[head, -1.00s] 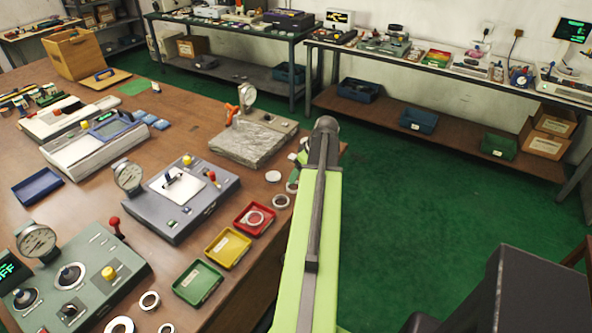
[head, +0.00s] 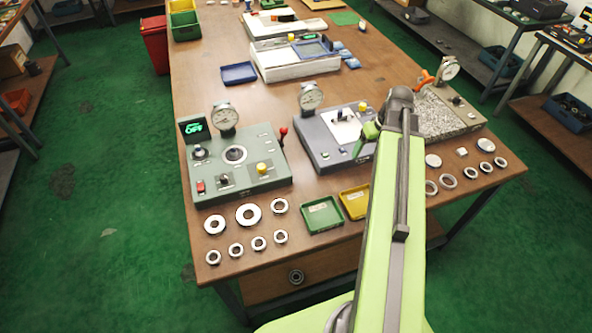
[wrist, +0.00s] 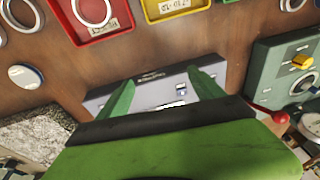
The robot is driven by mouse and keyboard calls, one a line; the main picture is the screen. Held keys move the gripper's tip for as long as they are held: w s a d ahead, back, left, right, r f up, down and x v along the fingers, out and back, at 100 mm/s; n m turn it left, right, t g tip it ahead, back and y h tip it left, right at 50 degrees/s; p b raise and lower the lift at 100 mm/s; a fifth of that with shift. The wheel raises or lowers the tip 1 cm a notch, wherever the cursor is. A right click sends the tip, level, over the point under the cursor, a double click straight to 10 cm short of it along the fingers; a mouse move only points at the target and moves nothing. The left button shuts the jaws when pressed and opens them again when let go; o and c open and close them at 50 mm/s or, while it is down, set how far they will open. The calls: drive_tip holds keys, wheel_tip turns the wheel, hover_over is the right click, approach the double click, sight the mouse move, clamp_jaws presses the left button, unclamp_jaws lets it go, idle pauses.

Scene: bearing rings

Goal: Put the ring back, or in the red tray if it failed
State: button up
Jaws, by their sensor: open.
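A pale metal ring (wrist: 92,12) lies in the red tray (wrist: 120,22) at the top of the wrist view. In the head view my arm hides that tray. The yellow tray (head: 345,203) and green tray (head: 309,227) stand to the left of my arm. My gripper shows two green fingers (wrist: 163,92) spread apart with nothing between them, above the grey gauge device (wrist: 100,98). In the head view one green finger of my gripper (head: 367,139) shows beside that device (head: 322,153).
Several rings (head: 248,214) lie at the table's front left, and several more (head: 447,181) at the right. A green-grey control box (head: 265,188) with a dial gauge stands left, its display reading OFF. A granite plate (head: 432,118) with a gauge stands right.

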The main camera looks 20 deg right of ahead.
drive_tip(key=w+a+g+h, duration=0.1)
drive_tip(key=a+g, duration=0.1)
drive_tip(key=a, duration=2.8)
drive_tip(key=shift+a+f, duration=0.2)
drive_tip(key=shift+a, duration=0.2)
drive_tip(key=shift+w, duration=0.1)
